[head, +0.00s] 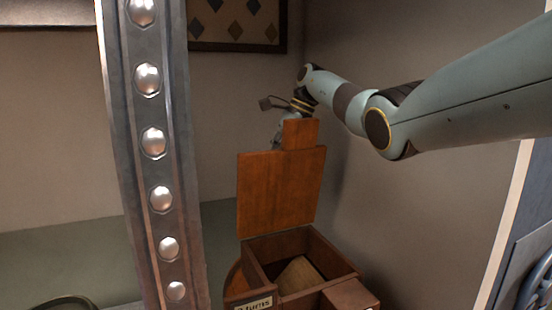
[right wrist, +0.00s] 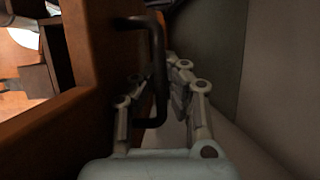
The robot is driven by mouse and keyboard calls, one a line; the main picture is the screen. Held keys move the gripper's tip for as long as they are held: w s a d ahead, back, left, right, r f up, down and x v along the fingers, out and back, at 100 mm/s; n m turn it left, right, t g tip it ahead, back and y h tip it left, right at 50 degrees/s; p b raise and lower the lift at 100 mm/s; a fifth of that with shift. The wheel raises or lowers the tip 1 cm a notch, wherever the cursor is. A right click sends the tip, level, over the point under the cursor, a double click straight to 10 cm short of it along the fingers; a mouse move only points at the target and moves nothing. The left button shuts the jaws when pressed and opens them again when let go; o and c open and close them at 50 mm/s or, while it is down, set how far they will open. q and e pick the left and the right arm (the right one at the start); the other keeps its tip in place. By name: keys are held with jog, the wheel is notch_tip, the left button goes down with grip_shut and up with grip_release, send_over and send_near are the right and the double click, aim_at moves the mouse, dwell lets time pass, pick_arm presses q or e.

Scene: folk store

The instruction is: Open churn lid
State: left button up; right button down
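The churn is a wooden box (head: 262,262) with a paper label on its front, low in the head view. Its brown lid (head: 280,190) stands upright at the back, so the box top is open and a pale wooden piece shows inside. My right gripper (head: 279,132) is behind the lid's upper part, mostly hidden in the head view. In the right wrist view, a dark bar handle (right wrist: 157,60) on the lid lies between the spread fingers of my right gripper (right wrist: 155,82). Firm contact cannot be made out. My left gripper is out of view.
A wall stands close to the right of the lid, and another is behind it with a diamond-patterned panel (head: 237,22). A riveted metal strip (head: 154,140) crosses the head view at left. A blue-grey object (head: 530,265) is at the lower right.

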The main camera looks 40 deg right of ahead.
dwell(0.4)
jog(key=c, duration=1.6)
grip_release()
jog(key=shift+c, duration=0.2)
jog(key=v, duration=1.2)
jog(key=shift+w, duration=0.1)
